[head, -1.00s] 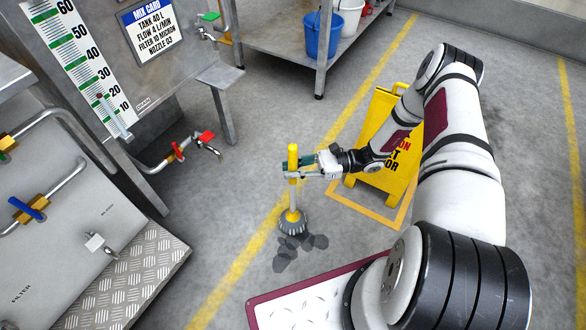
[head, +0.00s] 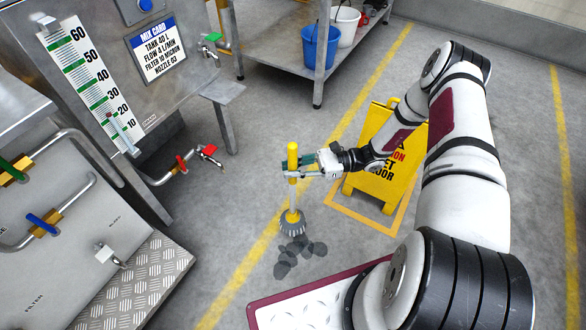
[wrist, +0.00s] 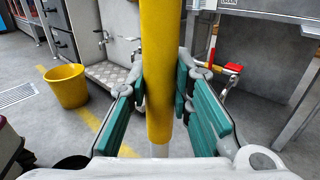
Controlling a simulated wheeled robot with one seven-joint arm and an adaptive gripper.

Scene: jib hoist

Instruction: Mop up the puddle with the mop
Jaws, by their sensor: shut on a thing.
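The mop (head: 292,190) has a yellow-and-grey upright handle and a dark grey round head with a yellow collar. My gripper (head: 306,169) is shut on its handle near the top and holds it about upright. In the wrist view the yellow handle (wrist: 160,75) stands between the green finger pads of my gripper (wrist: 160,105). The puddle (head: 298,255) is a set of dark overlapping patches on the grey floor. The mop head is at the puddle's far edge in the head view; I cannot tell whether it touches the floor.
A yellow wet-floor sign (head: 385,150) stands right of the mop inside a yellow floor outline. A steel tank with taps (head: 165,60) and a tread-plate step (head: 135,285) are at left. A blue bucket (head: 320,46) sits on a rack shelf. A yellow bucket (wrist: 67,86) shows in the wrist view.

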